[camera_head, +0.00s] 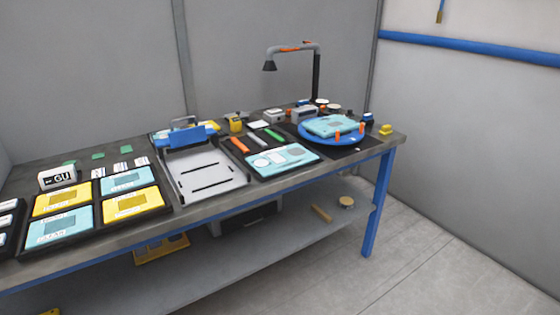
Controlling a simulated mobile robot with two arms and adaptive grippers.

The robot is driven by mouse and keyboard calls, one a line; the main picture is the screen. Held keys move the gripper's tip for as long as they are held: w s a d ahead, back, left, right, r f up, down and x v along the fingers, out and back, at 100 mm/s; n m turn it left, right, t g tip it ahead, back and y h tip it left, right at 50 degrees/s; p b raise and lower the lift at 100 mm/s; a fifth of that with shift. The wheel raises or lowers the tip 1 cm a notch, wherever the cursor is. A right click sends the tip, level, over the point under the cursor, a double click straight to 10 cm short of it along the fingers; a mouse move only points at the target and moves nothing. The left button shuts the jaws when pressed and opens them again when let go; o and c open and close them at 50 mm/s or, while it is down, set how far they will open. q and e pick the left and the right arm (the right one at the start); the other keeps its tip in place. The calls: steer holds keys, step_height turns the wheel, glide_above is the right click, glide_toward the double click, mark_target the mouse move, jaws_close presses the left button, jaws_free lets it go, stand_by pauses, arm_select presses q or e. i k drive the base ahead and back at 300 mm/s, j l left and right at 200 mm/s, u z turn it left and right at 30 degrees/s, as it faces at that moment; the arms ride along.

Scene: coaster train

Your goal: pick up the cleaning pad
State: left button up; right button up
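I cannot tell for sure which thing is the cleaning pad. Small flat green pieces (98,156) lie at the back left of the workbench (222,207). A small yellow block (386,130) sits at the bench's right end. A small yellow item (236,125) stands near the middle back. Neither of my grippers is in view, and nothing in view is held.
A blue turntable (312,141) carries a light-teal plate (331,126). A lamp (316,75) rises behind it. A grey slotted fixture (207,179) is mid-bench, with teal and yellow panels (133,205) in black trays on the left. Floor (440,235) is clear at right.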

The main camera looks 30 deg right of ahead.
mark_target(385, 131)
steer(key=z, duration=1.75)
